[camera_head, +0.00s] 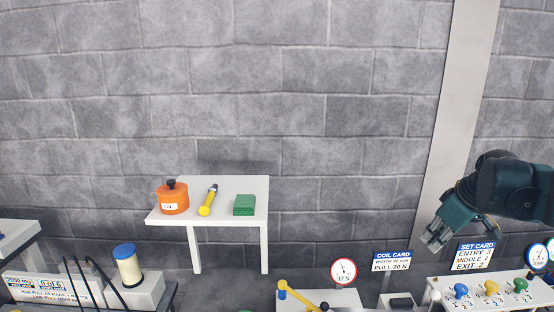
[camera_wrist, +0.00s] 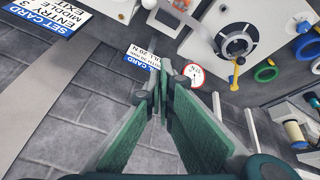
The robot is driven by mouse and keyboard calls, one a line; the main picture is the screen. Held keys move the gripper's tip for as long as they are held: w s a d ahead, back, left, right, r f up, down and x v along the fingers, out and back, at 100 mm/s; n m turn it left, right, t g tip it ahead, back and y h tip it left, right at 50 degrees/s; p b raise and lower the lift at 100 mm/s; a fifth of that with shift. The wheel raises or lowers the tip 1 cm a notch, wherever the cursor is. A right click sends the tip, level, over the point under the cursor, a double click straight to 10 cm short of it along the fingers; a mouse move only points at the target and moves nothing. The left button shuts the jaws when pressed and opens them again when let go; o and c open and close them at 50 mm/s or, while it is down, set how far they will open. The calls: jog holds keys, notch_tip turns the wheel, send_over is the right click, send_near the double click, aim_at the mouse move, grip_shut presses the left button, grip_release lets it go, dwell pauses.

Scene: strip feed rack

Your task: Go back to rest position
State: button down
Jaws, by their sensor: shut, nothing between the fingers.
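My gripper (camera_head: 436,240) is at the right in the head view, a dark green hand in the air in front of the wall. It points down and to the left, above and left of the set card (camera_head: 475,256). In the wrist view my gripper (camera_wrist: 161,88) has its two green fingers converging at the tips, shut with nothing between them. It touches nothing that I can see.
A white shelf (camera_head: 208,217) holds an orange pot (camera_head: 173,198), a yellow-handled tool (camera_head: 208,201) and a green block (camera_head: 244,205). Below my gripper are the coil card (camera_head: 392,262), a round gauge (camera_head: 343,271) and a panel with coloured knobs (camera_head: 491,288). The wall area between shelf and gripper is clear.

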jog(key=s+a+f+m+t+b, duration=0.1)
jog(key=s+a+f, duration=0.4)
jog(key=s+a, duration=0.5)
jog(key=s+a+f+m+t, duration=0.1)
jog(key=s+a+f+m, duration=0.3)
jog(key=s+a, duration=0.6)
jog(key=shift+s+a+f+h+b, duration=0.3)
jog(key=shift+a+f, duration=0.4)
jog(key=shift+a, duration=0.7)
jog(key=shift+w, duration=0.1)
dwell(0.7)
